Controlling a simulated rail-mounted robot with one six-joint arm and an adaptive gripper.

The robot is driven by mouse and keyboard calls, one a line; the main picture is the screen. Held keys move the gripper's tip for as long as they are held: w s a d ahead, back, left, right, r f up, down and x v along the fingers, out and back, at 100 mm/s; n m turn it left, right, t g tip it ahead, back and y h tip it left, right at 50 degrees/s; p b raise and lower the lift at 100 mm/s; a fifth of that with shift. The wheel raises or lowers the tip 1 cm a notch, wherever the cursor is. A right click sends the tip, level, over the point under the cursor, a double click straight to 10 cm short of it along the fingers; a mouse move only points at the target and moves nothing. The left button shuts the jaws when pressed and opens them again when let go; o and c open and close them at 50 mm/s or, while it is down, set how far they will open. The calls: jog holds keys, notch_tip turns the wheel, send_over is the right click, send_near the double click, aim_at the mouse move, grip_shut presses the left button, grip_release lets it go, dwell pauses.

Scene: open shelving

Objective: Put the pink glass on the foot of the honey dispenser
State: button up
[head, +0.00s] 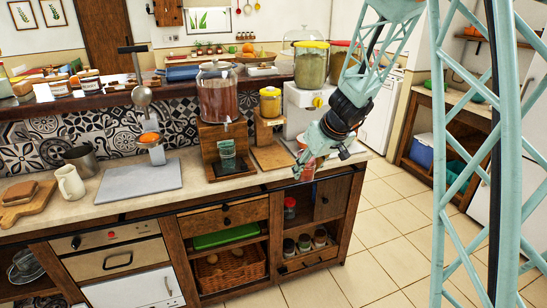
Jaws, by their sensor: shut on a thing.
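My gripper (306,164) hangs over the right end of the counter, near its front edge. It is shut on a small pinkish thing, apparently the pink glass (309,171), mostly hidden by the fingers. A small jar of golden contents with a yellow lid (270,104) stands on a wooden stand; it looks like the honey dispenser. Its wooden foot (271,157) looks bare and lies left of my gripper. A larger jar of red-brown liquid (218,97) stands on another wooden stand to the left, with a greenish glass (228,153) on its foot.
A white dispenser with a yellow-lidded jar (311,68) stands behind my gripper. A grey slab (139,182) with a metal stand, a cream mug (70,182) and a metal pitcher (84,160) are farther left. The counter front (200,192) is partly clear.

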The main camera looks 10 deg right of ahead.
jog(key=shift+w+r, duration=0.1)
jog(key=shift+w, duration=0.05)
jog(key=shift+w+a+r+p, duration=0.1)
jog(key=shift+w+r+p, duration=0.25)
jog(key=shift+w+p, duration=0.5)
jog(key=w+a+r+p, duration=0.2)
jog(key=w+p, duration=0.9)
jog(key=p, duration=0.1)
jog(key=shift+w+r+n, duration=0.15)
jog(key=shift+w+n, duration=0.15)
jog(key=shift+w, duration=0.1)
jog(key=shift+w, duration=0.1)
jog(key=shift+w+a+f+p, duration=0.6)
jog(key=shift+w+f, duration=0.35)
jog(key=shift+w, duration=0.7)
jog(key=shift+w+a+f+p, duration=0.65)
jog(key=shift+w+f, duration=0.25)
jog(key=shift+w, duration=0.75)
jog(key=shift+w+a+f+p, duration=0.6)
jog(key=shift+w+f, duration=0.35)
jog(key=shift+w, duration=0.7)
